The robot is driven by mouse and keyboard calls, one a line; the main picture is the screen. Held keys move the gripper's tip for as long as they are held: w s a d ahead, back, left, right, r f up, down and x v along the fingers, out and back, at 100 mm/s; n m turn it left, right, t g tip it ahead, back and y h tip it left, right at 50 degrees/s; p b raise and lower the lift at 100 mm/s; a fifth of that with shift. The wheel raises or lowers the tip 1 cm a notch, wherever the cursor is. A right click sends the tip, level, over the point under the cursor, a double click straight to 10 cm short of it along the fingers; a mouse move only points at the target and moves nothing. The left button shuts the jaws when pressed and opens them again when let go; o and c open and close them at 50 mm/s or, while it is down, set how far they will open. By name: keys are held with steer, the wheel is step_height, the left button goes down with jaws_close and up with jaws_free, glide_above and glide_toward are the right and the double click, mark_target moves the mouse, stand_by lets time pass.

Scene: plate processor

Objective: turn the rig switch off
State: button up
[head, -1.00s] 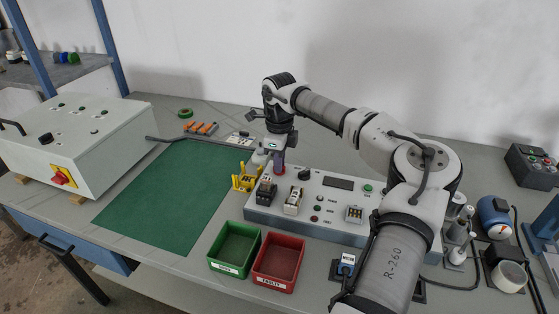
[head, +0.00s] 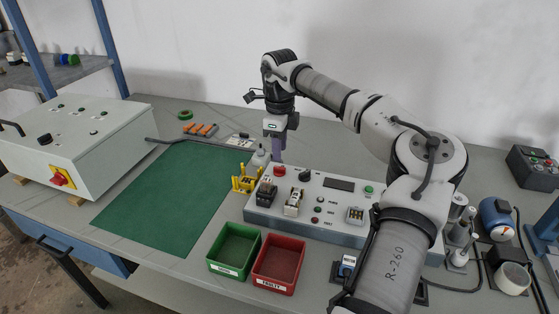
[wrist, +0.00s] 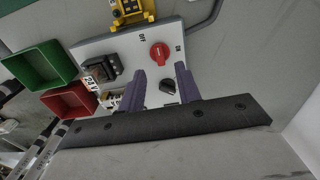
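The rig switch, a round red knob on the grey-white test rig (head: 335,213), shows at the rig's left back (head: 279,171). In the wrist view the red knob (wrist: 159,52) sits between the printed OFF and ON labels. A pale mark is on it, but I cannot tell for sure which label it points to. My gripper (head: 277,159) is above and behind the knob, pointing down. In the wrist view my gripper's two purple fingers (wrist: 160,74) are apart with nothing between them, and the knob lies just beyond their tips.
A black knob (head: 305,175) is right of the red one. A yellow holder (head: 245,183) stands at the rig's left end. Green (head: 234,268) and red (head: 279,282) bins are in front. A cabinet with its own red-yellow switch (head: 62,178) is far left. The green mat (head: 170,205) is clear.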

mark_target(280, 168)
step_height(280, 168, up, 9)
steer(key=shift+f+b, duration=0.2)
steer(key=shift+b, duration=0.1)
